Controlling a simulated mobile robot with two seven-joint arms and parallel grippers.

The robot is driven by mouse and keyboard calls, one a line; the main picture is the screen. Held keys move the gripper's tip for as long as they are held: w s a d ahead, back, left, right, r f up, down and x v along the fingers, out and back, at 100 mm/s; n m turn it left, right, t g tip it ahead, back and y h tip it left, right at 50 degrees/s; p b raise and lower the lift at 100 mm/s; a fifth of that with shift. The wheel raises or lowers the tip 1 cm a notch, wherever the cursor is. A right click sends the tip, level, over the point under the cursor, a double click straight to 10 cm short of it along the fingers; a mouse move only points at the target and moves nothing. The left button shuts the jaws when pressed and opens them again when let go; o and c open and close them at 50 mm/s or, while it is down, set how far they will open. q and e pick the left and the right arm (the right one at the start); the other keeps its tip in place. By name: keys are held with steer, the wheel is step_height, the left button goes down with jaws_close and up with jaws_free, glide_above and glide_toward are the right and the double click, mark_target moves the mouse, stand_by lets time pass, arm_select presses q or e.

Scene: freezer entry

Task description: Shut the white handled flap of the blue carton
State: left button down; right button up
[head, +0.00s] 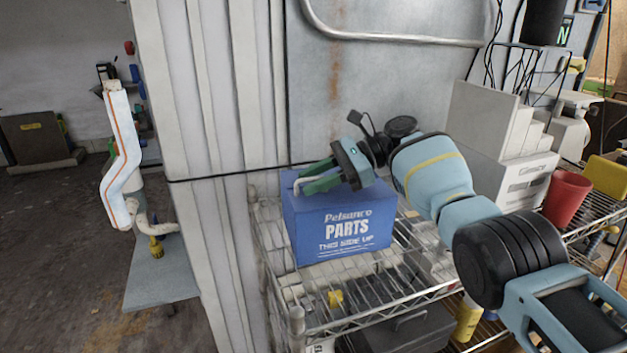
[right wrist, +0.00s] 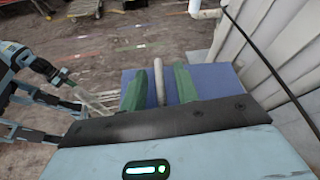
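The blue carton (head: 343,232), printed "Pelsanco PARTS THIS SIDE UP", stands upright on the top of a wire shelf. Its white handle (head: 303,183) sticks out at the top left. My right gripper (head: 316,178) reaches in from the right over the carton's top. In the right wrist view its two green fingers (right wrist: 160,84) are apart. The white handle (right wrist: 158,82) lies between them, with a small gap on each side. A blue surface of the carton (right wrist: 212,78) spreads behind the fingers. The gripper hides much of the top, so I cannot tell how far the flap stands open.
The wire shelf (head: 380,299) carries the carton beside the ribbed pale wall (head: 228,130). A dark cable (head: 230,176) crosses the wall at carton-top height. A red cup (head: 566,198) and a white boxy device (head: 508,180) stand to the right. Open floor (head: 60,240) lies left.

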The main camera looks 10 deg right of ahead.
mark_target(343, 190)
steer(key=b+v, duration=0.1)
steer(key=v, duration=0.5)
steer(key=shift+d+f+b, duration=0.1)
steer(key=shift+f+b, duration=0.1)
steer(key=shift+b, duration=0.2)
steer(key=shift+d+r, duration=0.35)
steer(key=shift+d, duration=0.15)
steer(key=shift+d+r, duration=0.1)
